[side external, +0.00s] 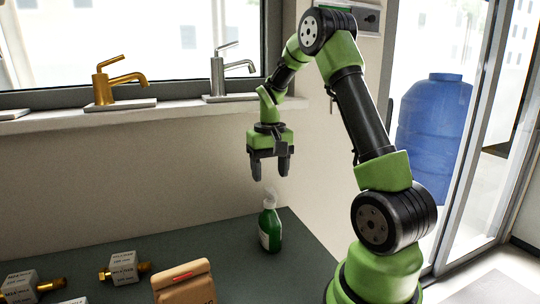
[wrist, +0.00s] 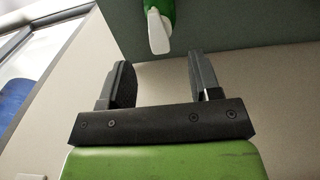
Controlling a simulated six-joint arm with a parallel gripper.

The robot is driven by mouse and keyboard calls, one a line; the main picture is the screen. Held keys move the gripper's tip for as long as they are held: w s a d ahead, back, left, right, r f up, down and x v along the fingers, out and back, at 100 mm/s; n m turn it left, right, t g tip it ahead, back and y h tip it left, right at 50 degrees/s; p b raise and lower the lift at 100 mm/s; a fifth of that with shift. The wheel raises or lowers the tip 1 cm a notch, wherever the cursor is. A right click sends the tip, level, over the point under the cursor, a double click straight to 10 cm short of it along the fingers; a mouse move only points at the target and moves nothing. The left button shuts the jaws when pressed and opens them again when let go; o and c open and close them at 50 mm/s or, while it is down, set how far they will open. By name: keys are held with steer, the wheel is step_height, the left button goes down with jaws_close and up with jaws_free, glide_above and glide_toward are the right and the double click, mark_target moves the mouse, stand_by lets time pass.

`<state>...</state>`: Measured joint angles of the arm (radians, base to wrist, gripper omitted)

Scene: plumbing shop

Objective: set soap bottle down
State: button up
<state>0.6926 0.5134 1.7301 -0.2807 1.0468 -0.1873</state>
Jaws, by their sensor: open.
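The green soap bottle (side external: 270,229) with a white pump top and a pale label stands upright on the dark green table, near its back edge. My gripper (side external: 270,170) is open and empty above the bottle, with its fingers pointing down and a small gap to the pump top. In the wrist view my gripper (wrist: 158,75) shows its two dark fingers spread apart with nothing between them. The bottle's white pump top (wrist: 158,32) shows beyond the fingertips, and only part of the green body is in that frame.
A brown paper bag (side external: 184,284) and boxed brass fittings (side external: 124,268) sit on the table (side external: 215,240) at the front left. A gold faucet (side external: 108,84) and a silver faucet (side external: 224,74) stand on the window sill. A large blue bottle (side external: 433,115) is at the right.

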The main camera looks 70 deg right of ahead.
step_height(320, 180, up, 4)
steer(key=shift+a+r, duration=0.15)
steer(key=shift+r, duration=0.15)
steer(key=s+a+r+n+t, duration=0.1)
steer(key=a+r+t, duration=0.15)
steer(key=a, duration=0.35)
steer(key=a+r+n+t, duration=0.1)
steer(key=a+r, duration=0.3)
steer(key=a, duration=0.1)
steer(key=s+a+r+n+t+y, duration=0.1)
steer(key=s+a+n+t+y, duration=0.1)
steer(key=s+a, duration=0.7)
steer(key=a+n+t, duration=0.1)
steer(key=a, duration=0.2)
steer(key=shift+s+t, duration=0.25)
steer(key=shift+t, duration=0.1)
